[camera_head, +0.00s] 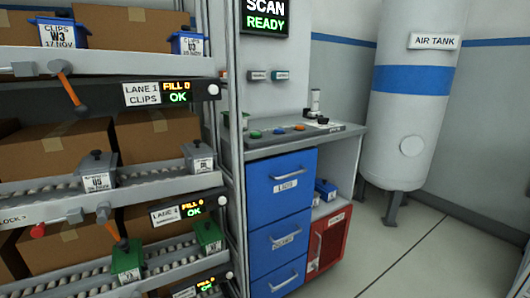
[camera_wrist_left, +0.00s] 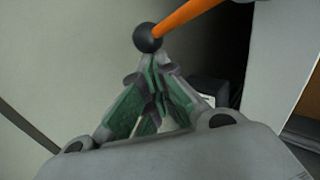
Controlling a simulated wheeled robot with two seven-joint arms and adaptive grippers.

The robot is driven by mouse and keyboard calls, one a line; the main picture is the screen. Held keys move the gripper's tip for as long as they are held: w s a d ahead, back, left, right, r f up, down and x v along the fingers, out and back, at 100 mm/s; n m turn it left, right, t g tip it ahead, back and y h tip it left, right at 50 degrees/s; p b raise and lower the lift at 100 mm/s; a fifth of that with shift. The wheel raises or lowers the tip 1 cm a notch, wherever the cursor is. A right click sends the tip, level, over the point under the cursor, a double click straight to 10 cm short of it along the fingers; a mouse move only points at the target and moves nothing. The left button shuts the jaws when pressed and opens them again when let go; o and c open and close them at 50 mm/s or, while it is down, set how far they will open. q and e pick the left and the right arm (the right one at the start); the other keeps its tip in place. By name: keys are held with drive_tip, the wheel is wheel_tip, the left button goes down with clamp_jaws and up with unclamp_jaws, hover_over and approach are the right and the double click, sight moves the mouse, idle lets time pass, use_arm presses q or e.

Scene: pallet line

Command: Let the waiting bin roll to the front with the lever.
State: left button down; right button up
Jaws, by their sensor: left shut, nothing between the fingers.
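The rack at the left has several lanes with bins. On the top lane stand a blue bin labelled CLIPS W3 (camera_head: 62,33) and a smaller blue bin (camera_head: 187,43) to its right. An orange lever (camera_head: 67,88) with a dark knob hangs at this lane's front. A grey bin (camera_head: 97,180) and another grey bin (camera_head: 199,160) sit on the middle lane. A second orange lever (camera_head: 115,232) hangs below. In the left wrist view my left gripper (camera_wrist_left: 153,58) is shut and empty, its fingertips at the black knob (camera_wrist_left: 148,38) of an orange lever (camera_wrist_left: 188,12); contact is unclear. My right gripper is not in view.
Green bins (camera_head: 127,262) stand on the lower roller lane. A red knob (camera_head: 38,230) sits at the left. Right of the rack are a blue drawer cabinet (camera_head: 281,195), a red box (camera_head: 330,240) and the air tank (camera_head: 412,100). The floor at the right is clear.

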use_arm(q)
drive_tip(key=shift+s+a, duration=0.55)
drive_tip(key=shift+a, duration=0.35)
drive_tip(key=shift+s+a+p, duration=0.2)
drive_tip(key=shift+s+a, duration=0.1)
drive_tip(key=shift+a, duration=0.2)
drive_tip(key=shift+s+a+p, duration=0.2)
drive_tip(key=shift+s+a, duration=0.05)
drive_tip(key=shift+a, duration=0.2)
drive_tip(key=shift+s+a, duration=0.3)
drive_tip(key=shift+a, duration=0.15)
drive_tip(key=shift+r, duration=0.1)
drive_tip(key=d+p+v, duration=0.1)
drive_tip(key=p+v, duration=0.5)
drive_tip(key=v, duration=0.2)
drive_tip(key=shift+w, duration=0.3)
idle(0.7)
idle(0.4)
